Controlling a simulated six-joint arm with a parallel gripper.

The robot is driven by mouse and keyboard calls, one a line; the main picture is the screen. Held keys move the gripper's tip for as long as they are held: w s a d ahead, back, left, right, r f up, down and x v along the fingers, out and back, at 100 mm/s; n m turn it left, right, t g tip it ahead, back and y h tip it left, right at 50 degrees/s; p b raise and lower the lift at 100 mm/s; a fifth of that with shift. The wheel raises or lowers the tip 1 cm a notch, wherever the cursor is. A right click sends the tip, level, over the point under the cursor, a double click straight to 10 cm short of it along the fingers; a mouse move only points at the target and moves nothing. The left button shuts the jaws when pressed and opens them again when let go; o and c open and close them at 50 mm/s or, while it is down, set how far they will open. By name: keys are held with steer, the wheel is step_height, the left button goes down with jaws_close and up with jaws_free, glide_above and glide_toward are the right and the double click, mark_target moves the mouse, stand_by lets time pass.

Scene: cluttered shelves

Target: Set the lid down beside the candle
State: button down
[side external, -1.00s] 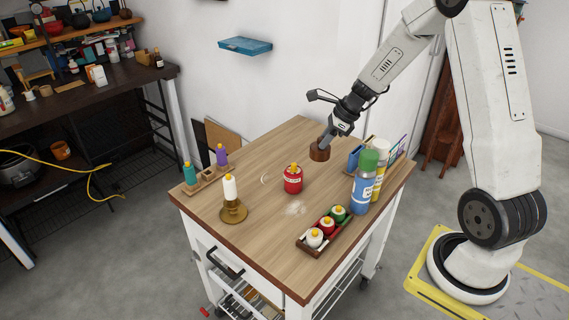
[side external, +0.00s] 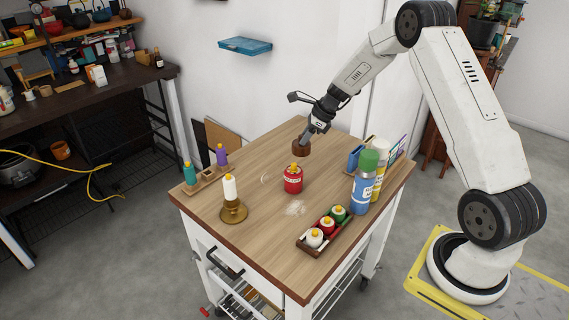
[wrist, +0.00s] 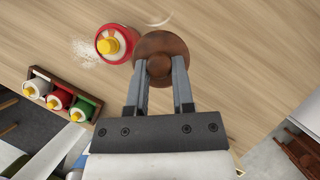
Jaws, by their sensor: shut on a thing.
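The lid (side external: 301,149) is a round brown wooden disc with a knob. My gripper (side external: 307,139) is shut on it and holds it near the back of the table. In the wrist view the two fingers of my gripper (wrist: 162,82) clasp the knob of the lid (wrist: 150,44). Whether the lid touches the table is hard to tell. The candle (side external: 229,188) is white with a yellow top and stands upright in a brass holder (side external: 233,211) at the table's left front, well away from the lid.
A red canister (side external: 293,180) stands between the lid and the candle, close to the lid. A tray of small bottles (side external: 305,243) lies at the front right. Spray cans (side external: 365,182) stand at the right edge. A wooden rack (side external: 206,180) holds two bottles at the left.

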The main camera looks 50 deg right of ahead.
mark_target(297, 143)
steer(key=shift+w+d+f, duration=0.25)
steer(key=shift+w+f, duration=0.45)
steer(key=shift+f, duration=0.15)
steer(key=shift+w+d+f, duration=0.2)
steer(key=shift+w+f, duration=0.45)
steer(key=shift+f, duration=0.25)
steer(key=shift+w+d+f, duration=0.25)
steer(key=shift+w+f, duration=0.45)
steer(key=shift+f, duration=0.15)
steer(key=shift+f, duration=0.15)
steer(key=shift+w+f, duration=0.2)
steer(key=shift+f, duration=0.05)
steer(key=shift+d+f, duration=0.1)
steer(key=shift+f, duration=1.35)
steer(key=shift+f, duration=0.15)
steer(key=shift+c, duration=2.4)
jaws_free()
